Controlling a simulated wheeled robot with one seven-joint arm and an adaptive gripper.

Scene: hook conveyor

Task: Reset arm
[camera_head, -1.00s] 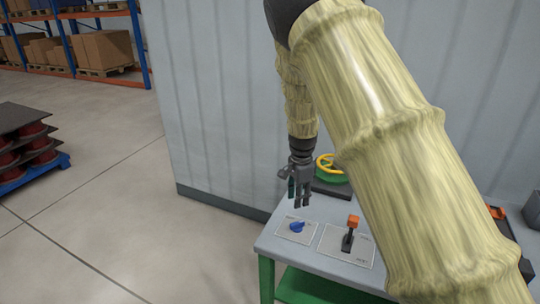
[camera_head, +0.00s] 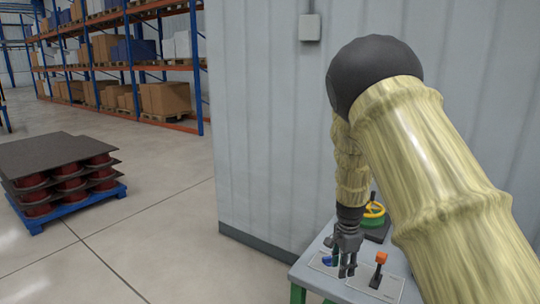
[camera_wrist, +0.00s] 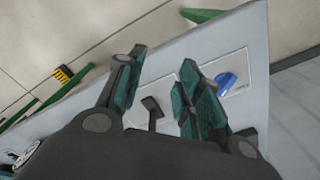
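My gripper (camera_head: 346,264) hangs pointing down above the grey control table (camera_head: 318,283) in the head view, near the blue knob (camera_head: 328,260) and left of the orange-topped lever (camera_head: 379,268). In the wrist view my gripper (camera_wrist: 153,98) shows its two green-padded fingers spread apart with nothing held between them. The lever's dark part (camera_wrist: 152,107) shows between the fingers, below them. The blue knob (camera_wrist: 227,81) lies right of the fingers on its pale plate.
A yellow handwheel (camera_head: 374,212) on a green base stands at the table's back. A grey corrugated wall (camera_head: 265,130) rises behind the table. A pallet of reels (camera_head: 65,180) stands at left, with open floor between. Shelving (camera_head: 130,60) lines the back left.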

